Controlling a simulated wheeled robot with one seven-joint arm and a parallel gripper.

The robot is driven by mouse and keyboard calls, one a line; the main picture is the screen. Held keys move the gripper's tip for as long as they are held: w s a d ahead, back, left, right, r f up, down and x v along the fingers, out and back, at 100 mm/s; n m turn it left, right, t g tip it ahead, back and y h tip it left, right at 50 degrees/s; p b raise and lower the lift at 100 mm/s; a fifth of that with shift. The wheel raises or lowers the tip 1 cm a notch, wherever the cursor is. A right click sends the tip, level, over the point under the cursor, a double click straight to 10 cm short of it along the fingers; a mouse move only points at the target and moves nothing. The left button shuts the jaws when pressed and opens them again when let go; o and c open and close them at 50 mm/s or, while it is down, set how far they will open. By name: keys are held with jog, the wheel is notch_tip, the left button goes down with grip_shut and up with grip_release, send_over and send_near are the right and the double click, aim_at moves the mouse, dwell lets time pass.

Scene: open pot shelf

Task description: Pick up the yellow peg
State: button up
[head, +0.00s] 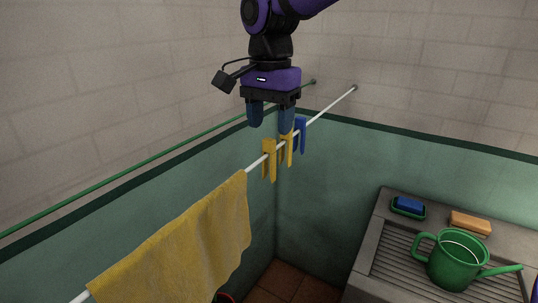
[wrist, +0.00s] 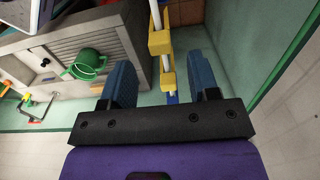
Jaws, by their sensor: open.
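Yellow pegs hang on the white line (head: 325,114) in the head view: one at the front (head: 268,158) and another just behind it (head: 287,150). A blue peg (head: 300,135) hangs behind them, close by. My gripper (head: 270,126) is open and empty, pointing down just above the pegs. In the wrist view the line runs between the gripper's fingers (wrist: 160,64). One yellow peg (wrist: 159,43) shows beyond the fingertips, another (wrist: 167,78) lies between the fingers in the picture, and a bit of the blue peg (wrist: 172,98) shows below it. Neither finger clearly touches a peg.
A yellow cloth (head: 185,245) hangs on the line nearer the camera. A green rail (head: 130,158) runs along the left wall. At right, a grey counter (head: 376,225) holds a green watering can (head: 452,265), a blue sponge in a green dish (head: 408,206) and an orange block (head: 470,222).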

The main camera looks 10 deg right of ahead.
aim_at(269, 139)
jog(key=shift+s+a+f, duration=0.1)
jog(key=shift+a+f, duration=0.05)
jog(key=shift+f, duration=2.9)
jog(key=c, duration=1)
